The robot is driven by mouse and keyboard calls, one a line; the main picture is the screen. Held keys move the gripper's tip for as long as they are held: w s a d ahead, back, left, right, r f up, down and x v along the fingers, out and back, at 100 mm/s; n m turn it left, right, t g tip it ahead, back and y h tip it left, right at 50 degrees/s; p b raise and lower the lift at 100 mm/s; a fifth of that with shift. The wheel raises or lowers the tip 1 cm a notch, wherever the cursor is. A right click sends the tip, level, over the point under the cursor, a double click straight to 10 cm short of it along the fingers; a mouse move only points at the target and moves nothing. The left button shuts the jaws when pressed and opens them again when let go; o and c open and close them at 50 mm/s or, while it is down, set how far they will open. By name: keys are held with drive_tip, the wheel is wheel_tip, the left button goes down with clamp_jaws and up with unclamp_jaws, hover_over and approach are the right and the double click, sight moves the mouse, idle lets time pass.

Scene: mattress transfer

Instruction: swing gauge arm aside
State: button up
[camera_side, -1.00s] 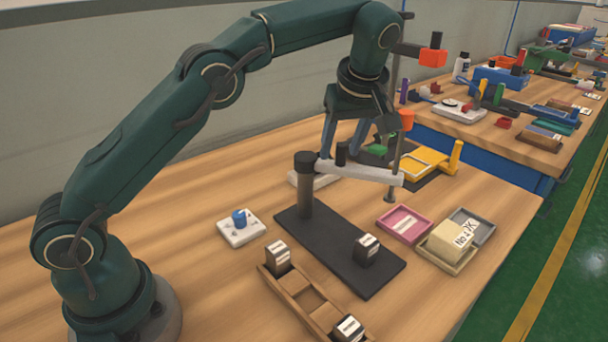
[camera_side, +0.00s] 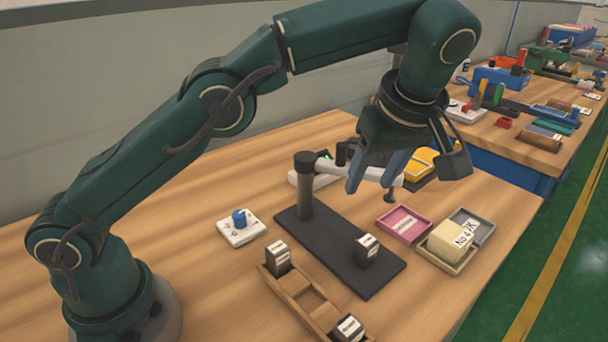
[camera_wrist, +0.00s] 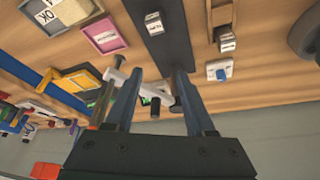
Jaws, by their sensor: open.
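The gauge arm (camera_side: 328,167) is a white bar on a dark post (camera_side: 305,190) that stands on a black base plate (camera_side: 335,262). A dark upright knob (camera_side: 342,153) sits on the bar, and a plunger (camera_side: 390,195) hangs at its right end. A dark labelled block (camera_side: 366,252) stands on the plate, away from the plunger. My gripper (camera_side: 371,183) is open, its fingers pointing down at the right part of the bar and hiding some of it. In the wrist view the bar (camera_wrist: 115,74) and the knob (camera_wrist: 157,104) show between the fingers (camera_wrist: 156,75); contact cannot be told.
A wooden tray (camera_side: 310,300) with dark blocks lies in front. A white plate with a blue knob (camera_side: 239,218) is at the left. A pink tray (camera_side: 404,224), a tray with a beige block (camera_side: 452,240) and a yellow fixture (camera_side: 424,160) lie to the right.

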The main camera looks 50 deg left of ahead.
drive_tip(key=shift+s+d, duration=0.2)
drive_tip(key=shift+d, duration=0.15)
drive_tip(key=n+h, duration=0.7)
drive_tip(key=n, duration=0.5)
approach(341, 144)
drive_tip(key=shift+t, duration=0.4)
drive_tip(key=x, duration=0.4)
drive_tip(key=s+d+x, duration=0.1)
drive_tip(key=x, duration=0.1)
drive_tip(key=shift+a+r+n, duration=0.15)
drive_tip(key=shift+a+n, duration=0.45)
drive_tip(key=shift+n, duration=0.1)
drive_tip(key=shift+h, duration=0.3)
drive_tip(key=shift+x, duration=2.55)
drive_tip(key=shift+w, duration=0.1)
clamp_jaws()
drive_tip(key=shift+a, duration=0.1)
